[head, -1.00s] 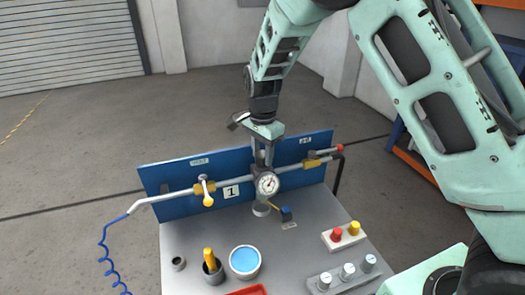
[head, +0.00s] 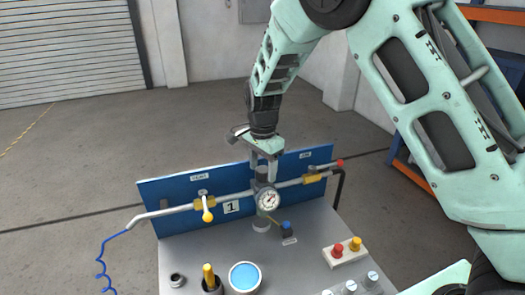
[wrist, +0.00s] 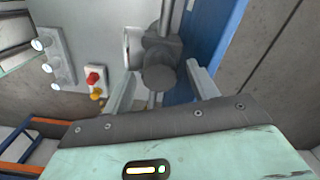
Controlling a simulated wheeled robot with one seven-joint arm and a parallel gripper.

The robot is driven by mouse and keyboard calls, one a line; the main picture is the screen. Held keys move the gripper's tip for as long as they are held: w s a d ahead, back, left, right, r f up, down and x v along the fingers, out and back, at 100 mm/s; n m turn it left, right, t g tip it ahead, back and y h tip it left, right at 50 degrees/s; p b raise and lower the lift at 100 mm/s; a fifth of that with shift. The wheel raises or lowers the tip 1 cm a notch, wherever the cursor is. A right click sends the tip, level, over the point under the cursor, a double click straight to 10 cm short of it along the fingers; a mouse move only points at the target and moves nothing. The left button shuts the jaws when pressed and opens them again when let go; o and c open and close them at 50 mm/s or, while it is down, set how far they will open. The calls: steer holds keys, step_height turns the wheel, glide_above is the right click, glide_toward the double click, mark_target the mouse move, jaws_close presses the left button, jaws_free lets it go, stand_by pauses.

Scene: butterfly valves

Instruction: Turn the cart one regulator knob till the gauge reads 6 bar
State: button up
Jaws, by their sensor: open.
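The cart one regulator shows as a dark grey knob (wrist: 160,77) in the wrist view, lying between my two fingers with a visible gap on each side. In the head view its grey body (head: 262,174) stands on the pipe, partly hidden by my fingers. The round white gauge (head: 268,200) faces the camera just below; its needle is too small to read surely. My gripper (head: 264,170) points down from above, its open fingers on either side of the knob. It also shows in the wrist view (wrist: 162,88).
The grey cart top (head: 315,230) carries a button box (head: 345,250), a blue-topped cup (head: 244,277) and a yellow-handled tool (head: 209,275).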

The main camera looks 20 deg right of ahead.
mark_target(263, 169)
step_height(263, 169, up, 17)
steer(key=b, duration=0.3)
stand_by(0.5)
steer(key=s+a+f+n+b, duration=0.1)
steer(key=s+a+f+n, duration=0.1)
steer(key=s+a+n, duration=0.3)
steer(key=s+f+n+y, duration=0.1)
steer(key=s+f+n, duration=0.1)
steer(key=s, duration=0.5)
steer(key=s+a+f+n+b, duration=0.1)
steer(key=s+a+f+n, duration=0.2)
steer(key=s+n, duration=0.15)
steer(key=s+d+f+n, duration=0.1)
steer(key=s+f+n, duration=0.2)
steer(key=s+n, duration=0.2)
steer(key=s+f+n, duration=0.3)
steer(key=s+n, duration=0.2)
steer(key=s, duration=0.7)
steer(key=shift+d+f+b, duration=0.2)
steer(key=shift+d+b, duration=0.15)
steer(key=shift+b, duration=0.1)
